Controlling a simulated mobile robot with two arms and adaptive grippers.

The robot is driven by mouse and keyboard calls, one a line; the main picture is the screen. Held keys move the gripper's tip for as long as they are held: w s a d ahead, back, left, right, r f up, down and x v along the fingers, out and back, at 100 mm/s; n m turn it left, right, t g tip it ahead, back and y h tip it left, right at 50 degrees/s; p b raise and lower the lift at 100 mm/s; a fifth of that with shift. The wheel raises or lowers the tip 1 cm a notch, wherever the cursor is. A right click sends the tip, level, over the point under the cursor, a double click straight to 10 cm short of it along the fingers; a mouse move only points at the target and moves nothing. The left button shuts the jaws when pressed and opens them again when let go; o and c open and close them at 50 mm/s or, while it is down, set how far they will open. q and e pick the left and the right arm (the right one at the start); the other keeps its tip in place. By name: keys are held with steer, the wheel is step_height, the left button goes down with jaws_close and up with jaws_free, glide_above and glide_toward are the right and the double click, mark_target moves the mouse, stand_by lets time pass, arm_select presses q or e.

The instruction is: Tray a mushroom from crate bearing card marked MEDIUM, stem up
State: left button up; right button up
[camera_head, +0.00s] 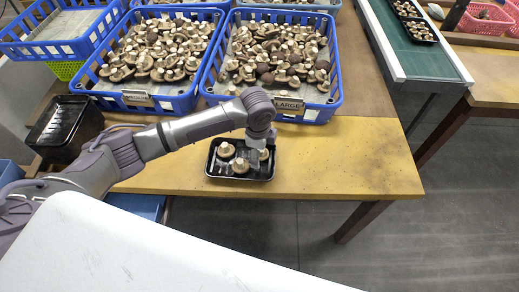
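A blue crate (186,103) full of brown mushrooms with pale stems stands at the back left of the table; the lettering on its card (137,97) is too small to read surely. A second blue crate (334,100) of mushrooms stands to its right, with a card (290,105) that reads LARGE. A small black tray (224,175) lies in front, holding a few mushrooms (226,150), their stems up where visible. My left gripper (254,158) points down over the tray's right part, among the mushrooms. Its fingertips are too small and partly hidden to show a grip. My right gripper is out of view.
A stack of empty black trays (66,130) stands at the left. A green conveyor (410,55) carries filled trays at the upper right, near pink baskets (487,20). The wooden table (350,165) is clear right of the tray, up to its edge.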

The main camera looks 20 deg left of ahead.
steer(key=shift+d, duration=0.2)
arm_select(q)
steer(key=shift+r, duration=0.1)
step_height(320, 180, up, 12)
steer(key=s, duration=0.1)
steer(key=shift+s+f, duration=0.15)
steer(key=shift+f, duration=0.05)
stand_by(0.5)
